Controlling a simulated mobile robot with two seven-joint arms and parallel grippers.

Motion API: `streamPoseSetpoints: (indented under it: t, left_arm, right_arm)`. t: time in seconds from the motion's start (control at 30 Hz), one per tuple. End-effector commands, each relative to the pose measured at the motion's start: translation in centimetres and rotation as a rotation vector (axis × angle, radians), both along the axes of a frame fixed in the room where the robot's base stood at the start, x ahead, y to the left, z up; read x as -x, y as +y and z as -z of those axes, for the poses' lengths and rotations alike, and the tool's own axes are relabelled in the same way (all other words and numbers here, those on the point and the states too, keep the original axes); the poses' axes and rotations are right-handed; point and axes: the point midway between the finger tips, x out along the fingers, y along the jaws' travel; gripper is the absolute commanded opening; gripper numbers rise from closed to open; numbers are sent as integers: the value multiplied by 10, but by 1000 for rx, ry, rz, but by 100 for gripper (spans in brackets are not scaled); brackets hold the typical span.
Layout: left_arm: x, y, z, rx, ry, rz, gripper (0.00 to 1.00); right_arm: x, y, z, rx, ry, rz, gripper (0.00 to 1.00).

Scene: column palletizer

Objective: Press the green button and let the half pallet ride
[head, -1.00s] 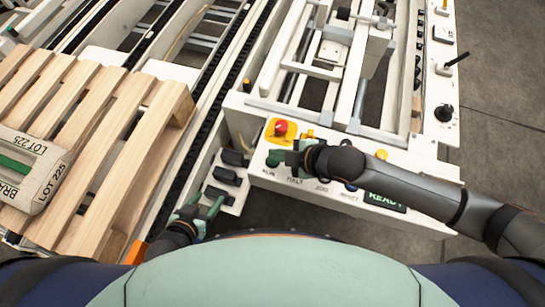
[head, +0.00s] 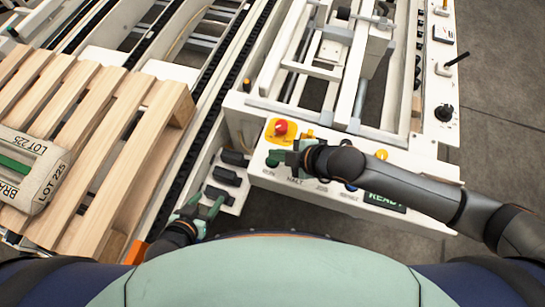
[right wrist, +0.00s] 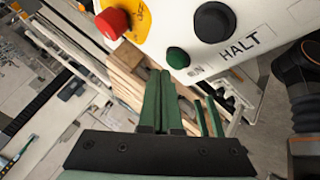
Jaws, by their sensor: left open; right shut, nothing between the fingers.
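The green button (right wrist: 178,57) sits above the RUN label on the white control panel (head: 330,192), next to a black button (right wrist: 214,22) marked HALT. My right gripper (head: 283,157) is shut and empty over the RUN and HALT end of the panel. Its green fingertips (right wrist: 160,76) appear close beside the green button in the right wrist view; I cannot tell whether they touch. The wooden pallet (head: 150,140) lies at the left of the head view, carrying a bag (head: 45,180) marked LOT 225. My left gripper (head: 209,208) is open, low beside black blocks (head: 222,195).
A red mushroom button (head: 281,127) on a yellow plate stands just behind the green button. A display reading READY (head: 386,201) lies under my right arm. A dark chain track (head: 215,105) runs between pallet and panel. Open floor lies at the right.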

Motion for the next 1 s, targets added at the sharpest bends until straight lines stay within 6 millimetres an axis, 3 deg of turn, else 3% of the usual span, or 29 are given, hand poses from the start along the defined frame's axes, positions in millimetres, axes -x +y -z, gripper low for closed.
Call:
streamPoseSetpoints:
  t: [1.0]
  left_arm:
    - [0,0,3,0,0,0,62]
  right_arm:
    - [0,0,13,-1,1,-1,0]
